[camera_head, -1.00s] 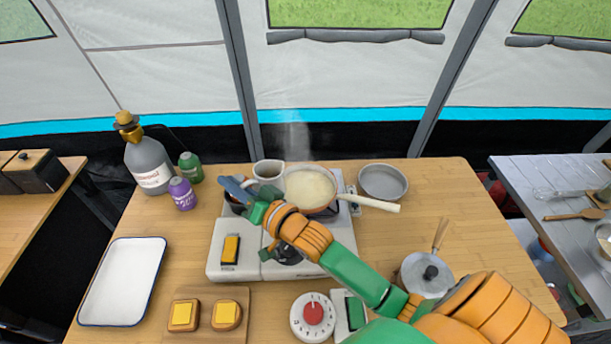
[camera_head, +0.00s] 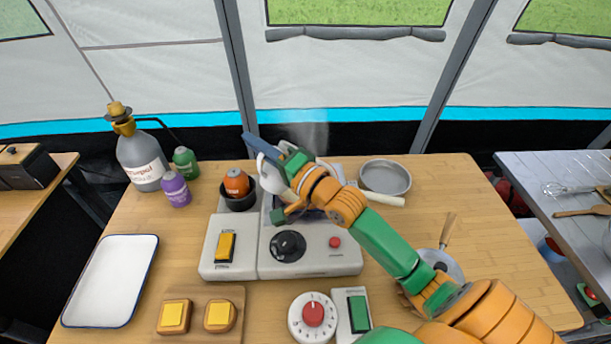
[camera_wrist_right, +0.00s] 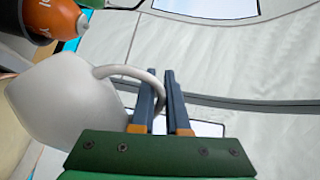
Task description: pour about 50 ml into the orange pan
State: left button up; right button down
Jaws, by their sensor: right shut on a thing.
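My right gripper (camera_head: 252,140) has its blue fingers shut on the handle of a pale grey-white jug (camera_head: 272,178). The right wrist view shows the jug (camera_wrist_right: 68,112) left of the fingers (camera_wrist_right: 172,78), its curved handle running between them. In the head view the jug is partly behind the gripper; I cannot tell if it is clear of the surface below. The orange pan, on the stove, is mostly hidden behind my right arm; its cream handle (camera_head: 386,199) sticks out to the right, and steam rises above. My left gripper is not in view.
An orange bottle (camera_head: 236,183) stands in a dark holder (camera_head: 238,201) left of the jug. The stove (camera_head: 300,262) has a black knob. Purple and green bottles and a large grey bottle (camera_head: 140,160) stand left. A grey empty pan (camera_head: 385,177) sits right; a white tray (camera_head: 108,282) lies front left.

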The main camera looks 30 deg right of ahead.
jog(key=shift+d+f+m+b, duration=0.2)
jog(key=shift+d+m+b, duration=0.1)
jog(key=shift+b, duration=0.05)
jog(key=shift+d+r+m, duration=0.55)
jog(key=shift+r+m, duration=0.35)
jog(key=shift+m, duration=0.2)
jog(key=shift+w+d+r+m+t+h, duration=0.1)
jog(key=shift+d+r+m+t+h, duration=0.2)
jog(key=shift+m, duration=0.3)
jog(key=shift+d+r+m+b, duration=0.4)
jog(key=shift+d+m+b, duration=0.1)
jog(key=shift+m, duration=0.3)
jog(key=shift+d+r+m+t, duration=0.35)
jog(key=shift+d+m, duration=0.1)
jog(key=shift+m, duration=0.25)
jog(key=shift+f+b, duration=0.15)
jog(key=shift+b, duration=0.15)
jog(key=a+f+n, duration=0.1)
jog(key=n, duration=0.1)
jog(key=a+n+g+p, duration=0.1)
jog(key=n, duration=0.1)
jog(key=shift+a+f, duration=0.25)
jog(key=shift+f, duration=0.15)
